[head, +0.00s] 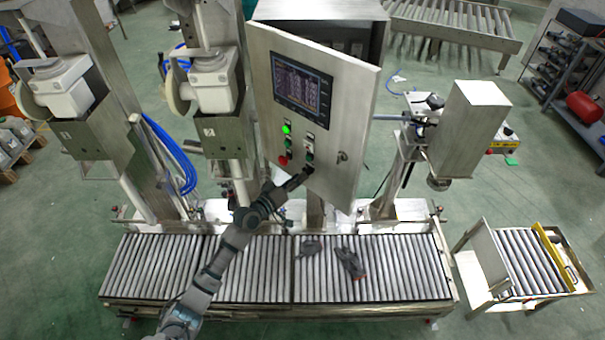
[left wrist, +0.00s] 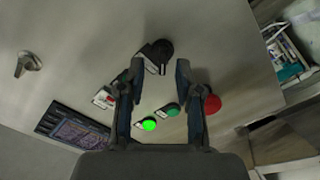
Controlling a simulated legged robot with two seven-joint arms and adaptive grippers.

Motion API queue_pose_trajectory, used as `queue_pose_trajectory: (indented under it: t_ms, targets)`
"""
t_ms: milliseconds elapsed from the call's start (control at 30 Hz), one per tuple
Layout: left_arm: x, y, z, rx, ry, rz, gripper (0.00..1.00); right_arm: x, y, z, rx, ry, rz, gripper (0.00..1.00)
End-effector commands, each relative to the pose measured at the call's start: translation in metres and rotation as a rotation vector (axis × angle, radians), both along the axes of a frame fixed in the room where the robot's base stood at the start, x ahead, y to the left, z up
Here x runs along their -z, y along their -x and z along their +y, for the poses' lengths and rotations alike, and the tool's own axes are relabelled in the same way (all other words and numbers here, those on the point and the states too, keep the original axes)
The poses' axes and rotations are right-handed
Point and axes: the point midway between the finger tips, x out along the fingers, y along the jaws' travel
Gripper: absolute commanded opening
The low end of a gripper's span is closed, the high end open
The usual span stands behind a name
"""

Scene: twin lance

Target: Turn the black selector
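The black selector (left wrist: 158,52) is a dark round knob beside a pale label on the steel panel door. In the left wrist view it lies just beyond and between the fingertips of my left gripper (left wrist: 160,66). The fingers are spread apart, and nothing shows gripped between them. Whether a finger touches the knob I cannot tell. In the head view my left gripper (head: 296,181) reaches up to the lower part of the panel door (head: 345,110), and the selector shows there as a small dark spot (head: 308,170). My right gripper is not in view.
A lit green button (left wrist: 149,124), a green button (left wrist: 172,110) and a red button (left wrist: 212,104) are close to the fingers. A screen (head: 302,85) is higher on the door. A roller conveyor (head: 215,268) runs below, with two dark glove-like items (head: 351,263) on it.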

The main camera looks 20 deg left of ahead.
Motion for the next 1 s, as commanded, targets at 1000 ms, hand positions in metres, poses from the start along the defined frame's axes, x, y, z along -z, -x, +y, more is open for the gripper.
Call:
queue_pose_trajectory:
  t_ms: [1000]
  targets:
    - [0.002, -0.022, -0.011, -0.001, -0.010, -0.003, 0.00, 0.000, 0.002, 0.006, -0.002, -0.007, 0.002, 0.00]
